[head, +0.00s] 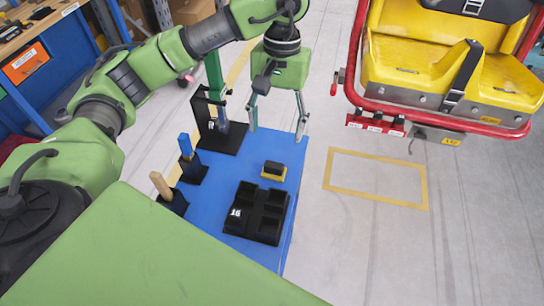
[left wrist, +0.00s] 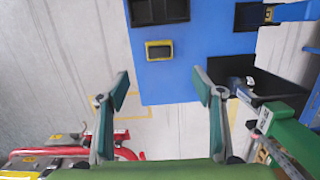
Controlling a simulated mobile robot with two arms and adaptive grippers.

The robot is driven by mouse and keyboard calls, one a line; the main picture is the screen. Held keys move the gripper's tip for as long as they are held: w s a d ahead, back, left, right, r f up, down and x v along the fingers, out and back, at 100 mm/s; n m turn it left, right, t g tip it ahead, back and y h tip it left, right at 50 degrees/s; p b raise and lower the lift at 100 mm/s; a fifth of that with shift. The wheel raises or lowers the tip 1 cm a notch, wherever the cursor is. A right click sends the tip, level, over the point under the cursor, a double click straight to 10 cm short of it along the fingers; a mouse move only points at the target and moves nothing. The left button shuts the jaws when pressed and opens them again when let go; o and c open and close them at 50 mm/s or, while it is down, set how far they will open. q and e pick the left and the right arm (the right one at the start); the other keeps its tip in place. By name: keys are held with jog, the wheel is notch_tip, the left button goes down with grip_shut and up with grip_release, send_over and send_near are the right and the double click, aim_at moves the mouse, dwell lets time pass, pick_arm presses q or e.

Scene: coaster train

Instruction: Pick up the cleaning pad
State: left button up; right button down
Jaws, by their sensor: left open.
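A small pad with a dark top and yellow base, likely the cleaning pad (head: 273,170), lies on the blue table top (head: 232,251). It also shows in the left wrist view (left wrist: 159,50), above the gap between the fingers. My left gripper (head: 277,120) is open and empty. In the head view its fingers point down, just beyond the table's far edge, and the pad lies nearer to me. Its two spread fingers also show in the left wrist view (left wrist: 163,90). My right gripper is not in view.
A black compartment tray (head: 256,213) sits nearer than the pad. Black holders with a blue-handled tool (head: 186,147) and a wooden-handled tool (head: 161,186) stand left. A black stand (head: 222,138) with a green upright is close left of my gripper. A yellow coaster seat (head: 440,65) stands right.

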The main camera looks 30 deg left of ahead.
aim_at(274, 164)
pick_arm(q)
jog(key=f, duration=0.1)
jog(key=s+f, duration=0.1)
jog(key=f, duration=0.1)
jog(key=shift+d, duration=0.2)
notch_tip(274, 164, down, 4)
jog(key=shift+s+f+p, duration=0.15)
jog(key=shift+f+p, duration=0.05)
jog(key=shift+p, duration=0.4)
jog(key=shift+f, duration=0.2)
jog(key=f, duration=0.1)
jog(key=f+p, duration=0.1)
jog(key=f, duration=0.1)
jog(key=f+p, duration=0.1)
jog(key=shift+s+f, duration=0.15)
jog(key=shift+s, duration=0.1)
jog(key=shift+f, duration=0.25)
jog(key=shift+d, duration=0.1)
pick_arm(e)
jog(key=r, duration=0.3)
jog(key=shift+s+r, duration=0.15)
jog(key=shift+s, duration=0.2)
pick_arm(q)
jog(key=c, duration=1)
jog(key=shift+c, duration=1.1)
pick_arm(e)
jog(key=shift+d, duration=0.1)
